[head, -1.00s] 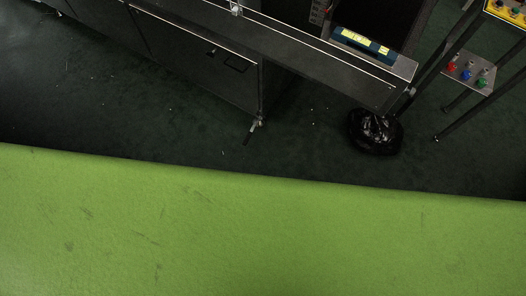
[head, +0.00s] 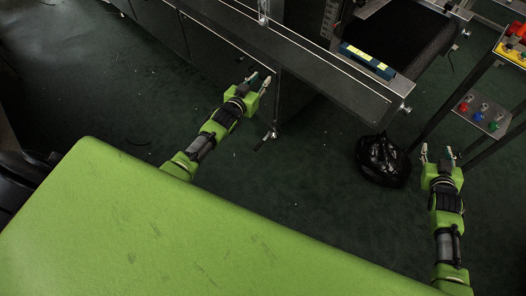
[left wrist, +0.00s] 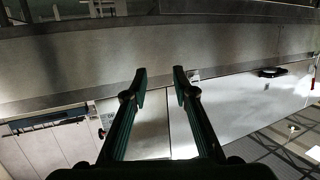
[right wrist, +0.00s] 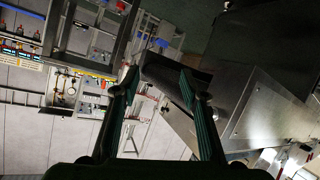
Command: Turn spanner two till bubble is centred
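A blue spirit level with yellow markings (head: 367,60) lies on the end of the dryer's long rail; its bubble is too small to read. A dark spanner-like handle (head: 262,143) sticks out at a machine foot, low near the floor; I cannot read any number on it. My left gripper (head: 260,80) is open and empty, in front of the dark side panel, above and apart from that handle. It also shows in the left wrist view (left wrist: 159,78). My right gripper (head: 437,150) is open and empty right of the black bag; it also shows in the right wrist view (right wrist: 158,82).
A black bag (head: 383,162) sits on the floor below the rail's end. A stand with red, blue and green knobs (head: 481,114) is at the right. The dryer's rail (head: 330,76) crosses the top. Dark green floor (head: 310,175) is clear between my arms.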

